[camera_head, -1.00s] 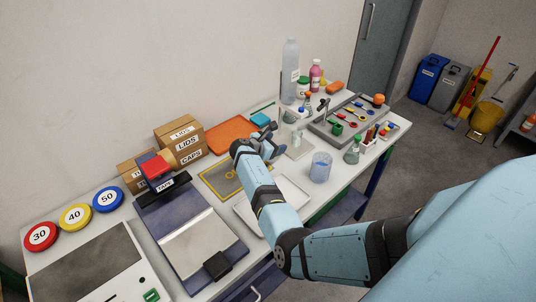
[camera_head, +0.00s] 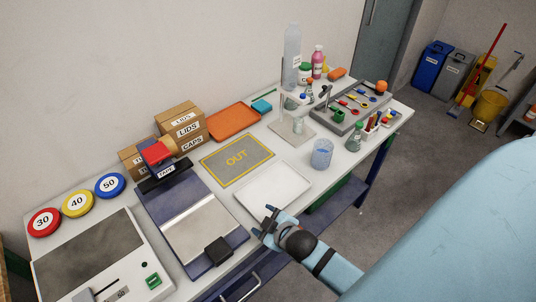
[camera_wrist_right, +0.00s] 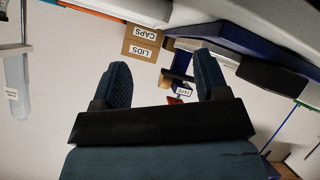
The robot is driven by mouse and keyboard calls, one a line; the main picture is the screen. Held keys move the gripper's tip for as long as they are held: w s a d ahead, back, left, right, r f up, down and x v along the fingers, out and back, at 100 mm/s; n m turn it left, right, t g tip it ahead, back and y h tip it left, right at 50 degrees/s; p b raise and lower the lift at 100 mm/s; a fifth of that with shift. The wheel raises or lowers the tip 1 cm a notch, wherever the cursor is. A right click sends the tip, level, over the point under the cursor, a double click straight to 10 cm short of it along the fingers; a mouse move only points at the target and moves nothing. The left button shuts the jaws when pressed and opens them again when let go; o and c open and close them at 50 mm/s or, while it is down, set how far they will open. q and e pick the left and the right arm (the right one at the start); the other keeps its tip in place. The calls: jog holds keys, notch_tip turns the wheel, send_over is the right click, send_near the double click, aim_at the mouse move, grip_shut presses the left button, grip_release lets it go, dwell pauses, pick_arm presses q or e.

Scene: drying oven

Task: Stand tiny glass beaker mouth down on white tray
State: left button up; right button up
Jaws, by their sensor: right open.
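The white tray (camera_head: 262,203) lies flat and empty near the table's front edge in the head view. A clear bluish beaker (camera_head: 322,153) stands to its upper right. A smaller glass-like vessel (camera_head: 298,126) is at the foot of a white stand behind it; I cannot tell surely which is the tiny glass beaker, or which way the small one's mouth faces. My right gripper (camera_head: 264,221) is open and empty at the tray's front edge. In the right wrist view its two fingers (camera_wrist_right: 163,80) are spread with nothing between them. My left gripper is not in view.
The grey OUT mat (camera_head: 228,169) and orange tray (camera_head: 233,121) lie behind the white tray. A blue device (camera_head: 193,245) is left of it. A flask (camera_head: 355,139), rack (camera_head: 350,110) and tall bottle (camera_head: 290,66) stand right and back. Boxes (camera_head: 185,125) are at the wall.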

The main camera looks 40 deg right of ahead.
jog(key=s+a+f+m+g+y, duration=0.1)
jog(key=s+a+f+m+y, duration=0.2)
jog(key=s+a, duration=0.3)
jog(key=s, duration=0.3)
jog(key=shift+s+a, duration=0.2)
